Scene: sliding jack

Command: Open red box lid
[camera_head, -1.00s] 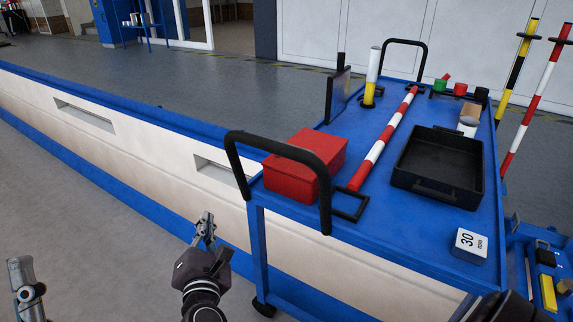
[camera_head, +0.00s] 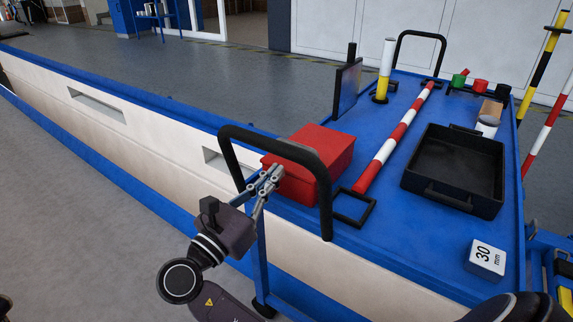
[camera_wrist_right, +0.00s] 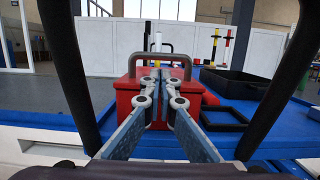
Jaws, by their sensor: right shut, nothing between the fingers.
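The red box (camera_head: 322,148) stands on the near left part of the blue trolley, with its red lid in place and closed. My right gripper (camera_head: 272,175) is shut and empty, with its tips in front of the box's near left side by the black trolley handle. In the right wrist view the shut fingers (camera_wrist_right: 158,77) overlap the middle of the red box (camera_wrist_right: 198,103). I cannot tell if they touch it. A grey arched bar (camera_wrist_right: 160,54) shows above the box there; I cannot tell if it belongs to it. My left gripper is not in view.
The black trolley handle (camera_head: 322,200) arches close around the box's near side; its bars flank the wrist view. The blue trolley (camera_head: 400,235) also bears a black tray (camera_head: 450,170), a red-and-white bar (camera_head: 395,138), a black frame (camera_head: 354,207) and a white 30 mm block (camera_head: 485,259).

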